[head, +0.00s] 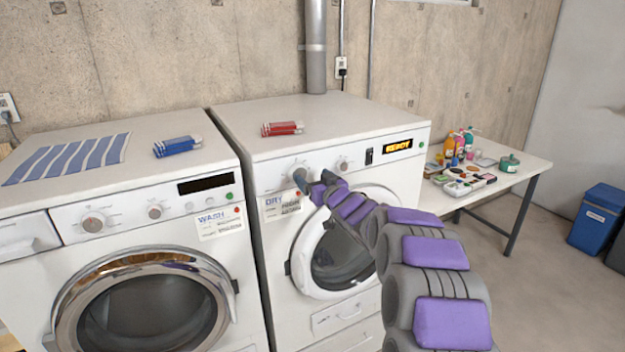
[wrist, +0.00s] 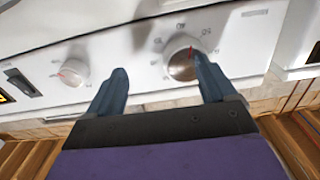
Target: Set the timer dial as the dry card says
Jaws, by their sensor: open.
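The dry card (head: 283,204) is on the dryer front below the panel; it reads "DRY", and its smaller lines are too small to read surely. The timer dial (head: 298,171) is a round silver knob at the dryer panel's left, partly hidden by my gripper (head: 311,182). In the wrist view the timer dial (wrist: 181,62) shows a red mark, pointing up in the picture, and numbers around it.
A smaller knob (head: 343,164) sits right of the dial, then a black switch (head: 369,156) and a lit "READY" display (head: 398,146). A washer (head: 150,235) with its own dials and wash card (head: 218,220) stands at left. A table (head: 520,172) with bottles is at right.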

